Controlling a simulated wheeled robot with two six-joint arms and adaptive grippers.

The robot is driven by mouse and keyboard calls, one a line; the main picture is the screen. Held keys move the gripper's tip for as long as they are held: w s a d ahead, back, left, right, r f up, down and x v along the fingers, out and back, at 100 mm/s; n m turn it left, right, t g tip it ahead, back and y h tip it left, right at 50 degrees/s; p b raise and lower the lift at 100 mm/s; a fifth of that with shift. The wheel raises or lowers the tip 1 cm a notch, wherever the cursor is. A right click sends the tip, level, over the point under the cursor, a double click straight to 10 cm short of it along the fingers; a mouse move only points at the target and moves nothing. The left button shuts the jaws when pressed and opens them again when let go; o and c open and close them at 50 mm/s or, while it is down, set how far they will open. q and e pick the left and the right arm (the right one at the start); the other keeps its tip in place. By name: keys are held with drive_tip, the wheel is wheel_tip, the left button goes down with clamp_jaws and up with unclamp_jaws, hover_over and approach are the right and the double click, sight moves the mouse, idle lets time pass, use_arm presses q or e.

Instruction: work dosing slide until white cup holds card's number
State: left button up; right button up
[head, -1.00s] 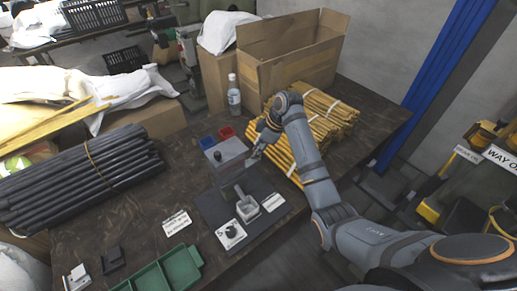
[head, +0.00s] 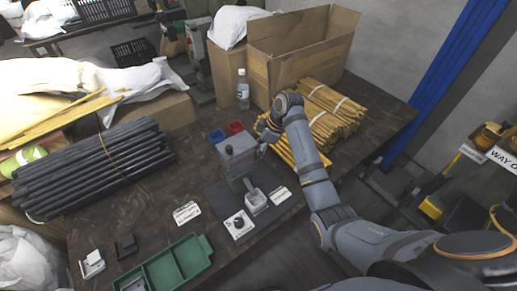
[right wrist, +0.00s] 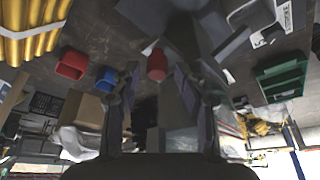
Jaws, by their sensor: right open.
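The grey dosing device (head: 237,158) stands on a dark base plate (head: 268,222) on the table. A pale, cup-like vessel (head: 255,201) sits in front of it; its contents cannot be made out. My right gripper (head: 264,138) is at the device's upper right side. In the right wrist view its open fingers (right wrist: 157,95) are either side of a red knob (right wrist: 157,66), apart from it. My left gripper is out of view.
Red (head: 235,128) and blue (head: 216,137) bins stand behind the device. A green tray (head: 178,267) is at the front edge. Yellow rods (head: 325,125) lie right, black rods (head: 90,170) left. A bottle (head: 243,90) and cardboard box (head: 300,55) are behind.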

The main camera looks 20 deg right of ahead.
drive_tip(key=v, duration=0.8)
